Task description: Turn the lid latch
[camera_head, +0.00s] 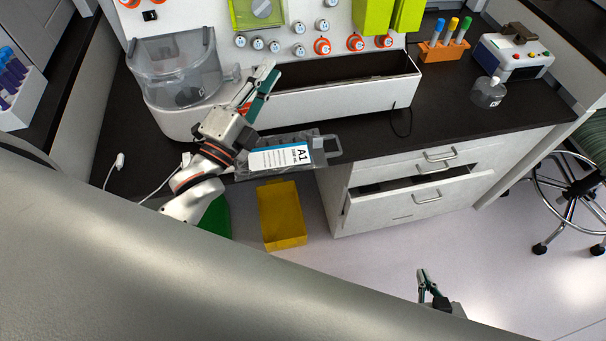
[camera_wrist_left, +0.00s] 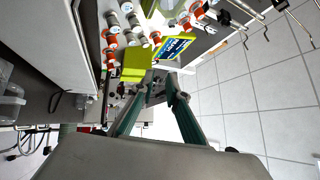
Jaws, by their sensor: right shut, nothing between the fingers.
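The cell processor (camera_head: 345,103) is a large white machine on the dark bench. At its left is a clear rounded lid (camera_head: 172,55) over a chamber. A small greyish tab (camera_head: 232,73) sticks out at the lid's right edge; I cannot tell surely if it is the latch. My left gripper (camera_head: 270,68) is just right of this tab, in front of the white panel, and looks partly open and empty. In the left wrist view a gap shows between its fingertips (camera_wrist_left: 162,84). My right gripper (camera_head: 424,280) is shut and empty, low over the floor, far from the machine.
A clear bag labelled A1 (camera_head: 278,157) lies at the bench front, close to my left arm. Orange and white knobs (camera_head: 322,46) line the panel. A tube rack (camera_head: 443,50) and bottle (camera_head: 488,93) stand right. A drawer (camera_head: 420,200) is partly open; a yellow bin (camera_head: 283,215) is below.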

